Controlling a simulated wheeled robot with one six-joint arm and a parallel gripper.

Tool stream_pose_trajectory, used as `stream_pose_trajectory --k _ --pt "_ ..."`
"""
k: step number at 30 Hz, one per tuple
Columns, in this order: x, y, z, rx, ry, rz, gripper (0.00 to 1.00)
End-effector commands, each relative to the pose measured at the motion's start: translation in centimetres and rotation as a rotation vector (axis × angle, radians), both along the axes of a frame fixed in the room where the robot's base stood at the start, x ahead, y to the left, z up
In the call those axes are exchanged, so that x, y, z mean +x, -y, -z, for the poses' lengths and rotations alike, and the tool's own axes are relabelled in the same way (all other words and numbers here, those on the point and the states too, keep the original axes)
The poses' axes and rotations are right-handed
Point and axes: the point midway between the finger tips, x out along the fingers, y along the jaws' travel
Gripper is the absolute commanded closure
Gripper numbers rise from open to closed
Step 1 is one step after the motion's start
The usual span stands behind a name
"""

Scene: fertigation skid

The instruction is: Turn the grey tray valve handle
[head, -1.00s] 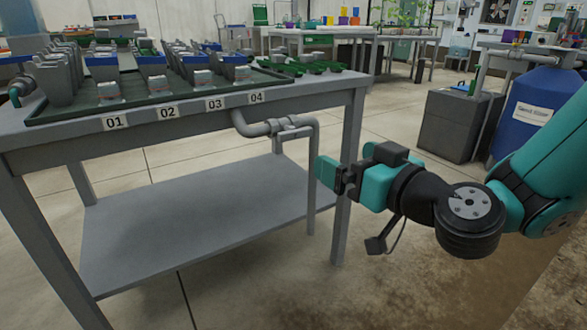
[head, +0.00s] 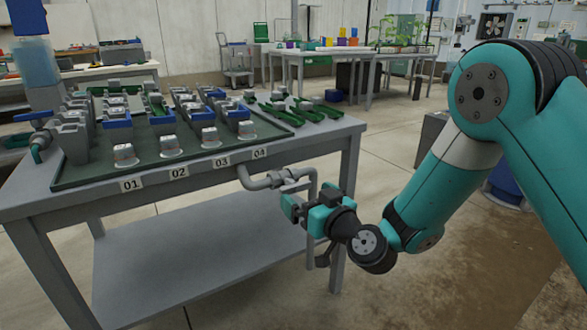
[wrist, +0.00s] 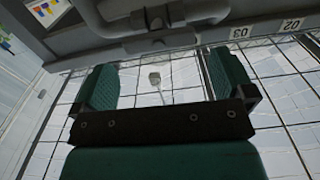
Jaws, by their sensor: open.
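The grey tray valve (head: 280,179) sits on the grey drain pipe under the table's front right corner. Its grey handle (head: 297,186) shows as a short flat bar just above my gripper. My gripper (head: 298,208) is open and empty, just below and in front of the valve, with the arm reaching in from the right. In the wrist view, the two teal fingers of my gripper (wrist: 165,82) stand wide apart. The valve (wrist: 150,18) lies beyond the fingertips at the top of that view. I see no contact with the handle.
The grey table (head: 90,197) carries a dark green tray (head: 90,176) with several grey cups and blue pieces. Labels 01 to 04 mark its front edge. The pipe's downward leg and the right table leg (head: 348,190) stand close to my gripper.

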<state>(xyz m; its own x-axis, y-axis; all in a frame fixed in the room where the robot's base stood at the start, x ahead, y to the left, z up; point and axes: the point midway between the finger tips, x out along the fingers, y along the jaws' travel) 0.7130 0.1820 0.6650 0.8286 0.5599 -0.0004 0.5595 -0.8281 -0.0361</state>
Motion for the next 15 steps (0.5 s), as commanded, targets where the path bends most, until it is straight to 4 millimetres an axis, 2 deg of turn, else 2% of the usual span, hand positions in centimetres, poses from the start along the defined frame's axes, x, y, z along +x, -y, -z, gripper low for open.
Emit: stream_pose_trajectory --k 1,9,15 --pt "0.6 -0.6 -0.8 -0.002 0.0 -0.003 0.0" --pt "3.4 -2.4 -0.3 -0.001 0.002 -0.003 0.0" --pt "4.4 -3.0 -0.1 0.001 0.001 -0.001 0.0"
